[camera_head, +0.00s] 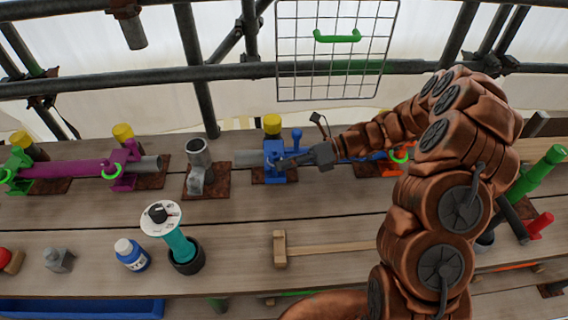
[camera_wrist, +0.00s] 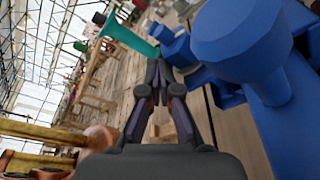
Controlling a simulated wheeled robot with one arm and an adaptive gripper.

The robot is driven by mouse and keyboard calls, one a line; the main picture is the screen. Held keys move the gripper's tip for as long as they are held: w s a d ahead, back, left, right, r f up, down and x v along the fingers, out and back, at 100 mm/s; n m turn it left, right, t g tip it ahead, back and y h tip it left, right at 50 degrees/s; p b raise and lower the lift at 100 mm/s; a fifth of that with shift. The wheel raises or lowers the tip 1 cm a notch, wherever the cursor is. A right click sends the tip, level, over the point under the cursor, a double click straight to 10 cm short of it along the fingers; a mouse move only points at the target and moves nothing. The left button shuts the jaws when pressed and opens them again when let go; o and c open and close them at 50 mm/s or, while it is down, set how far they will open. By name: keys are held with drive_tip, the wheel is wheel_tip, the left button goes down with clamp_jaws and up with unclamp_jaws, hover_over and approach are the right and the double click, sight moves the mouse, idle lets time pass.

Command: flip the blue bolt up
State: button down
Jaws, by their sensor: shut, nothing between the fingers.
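A blue clamp (camera_head: 274,158) sits on a rusty plate on the scaffold plank and holds a grey tube. A blue piece with a round knob (camera_head: 297,135) stands up at its right side; I cannot tell for sure whether this is the bolt. My gripper (camera_head: 285,163) is shut and empty, with its tips at the clamp's right side, partly covering it. In the wrist view, a large blue knob-headed part (camera_wrist: 240,40) fills the upper right, close to the right of my shut fingers (camera_wrist: 156,72). I cannot tell whether they touch the clamp.
A grey upright socket (camera_head: 197,165) stands left of the clamp, and a magenta tube (camera_head: 70,169) with magenta and green clamps farther left. A mallet (camera_head: 282,248), a blue-white bottle (camera_head: 132,255) and a teal-handled tool (camera_head: 180,243) are nearer. A wire rack (camera_head: 335,75) hangs behind.

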drive_tip(key=shift+w+r, duration=0.35)
wheel_tip(320, 180, up, 9)
drive_tip(key=shift+s+r, duration=0.15)
drive_tip(key=shift+s, duration=0.15)
idle(0.4)
